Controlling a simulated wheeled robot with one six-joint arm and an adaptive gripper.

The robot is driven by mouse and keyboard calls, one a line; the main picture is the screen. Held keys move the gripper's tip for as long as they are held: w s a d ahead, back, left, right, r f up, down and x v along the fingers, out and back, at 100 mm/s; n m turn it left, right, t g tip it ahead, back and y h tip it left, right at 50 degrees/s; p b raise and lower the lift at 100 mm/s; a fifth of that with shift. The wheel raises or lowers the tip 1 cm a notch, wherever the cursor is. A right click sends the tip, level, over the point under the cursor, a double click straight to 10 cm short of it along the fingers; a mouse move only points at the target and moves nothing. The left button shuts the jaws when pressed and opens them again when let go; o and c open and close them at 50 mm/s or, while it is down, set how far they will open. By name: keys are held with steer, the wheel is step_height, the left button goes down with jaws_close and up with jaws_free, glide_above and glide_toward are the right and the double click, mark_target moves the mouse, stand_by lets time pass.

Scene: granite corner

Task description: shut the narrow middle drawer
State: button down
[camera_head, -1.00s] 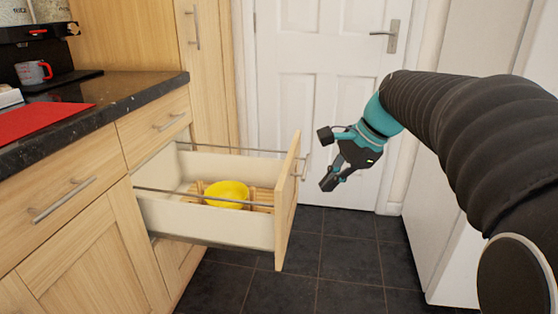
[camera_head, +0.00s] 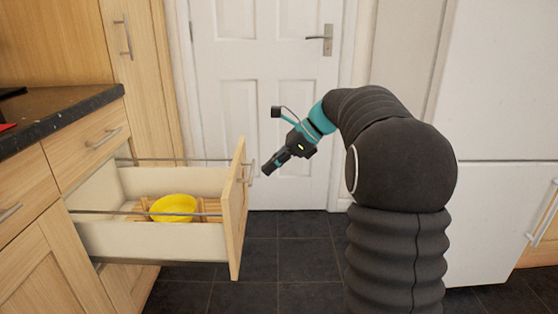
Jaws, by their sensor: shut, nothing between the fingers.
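The narrow middle drawer (camera_head: 237,215) is pulled far out of the light wood cabinet, below a shut top drawer (camera_head: 95,140). Its front panel faces right and bears a metal bar handle (camera_head: 250,173). Inside it are a yellow bowl (camera_head: 174,207) and a slatted wooden item (camera_head: 207,206), partly hidden by the side rail. My gripper (camera_head: 271,166) is shut and empty, close to the right of the drawer front at about handle height. I cannot tell whether it touches the handle.
A dark granite worktop (camera_head: 60,115) lies above the drawers at left. A white door (camera_head: 265,75) stands behind. A white fridge-like unit (camera_head: 495,130) is at right. Dark tiled floor (camera_head: 280,255) is clear in front of the drawer.

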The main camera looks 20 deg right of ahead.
mark_target(235, 184)
steer(key=a+f, duration=0.1)
steer(key=w+a+f, duration=0.1)
steer(key=a, duration=0.1)
steer(key=a+f, duration=0.1)
steer(key=a, duration=0.1)
steer(key=shift+w+a+b, duration=0.25)
steer(key=shift+w+b, duration=0.05)
steer(key=shift+w, duration=0.05)
steer(key=shift+w+a, duration=0.2)
steer(key=shift+a, duration=0.4)
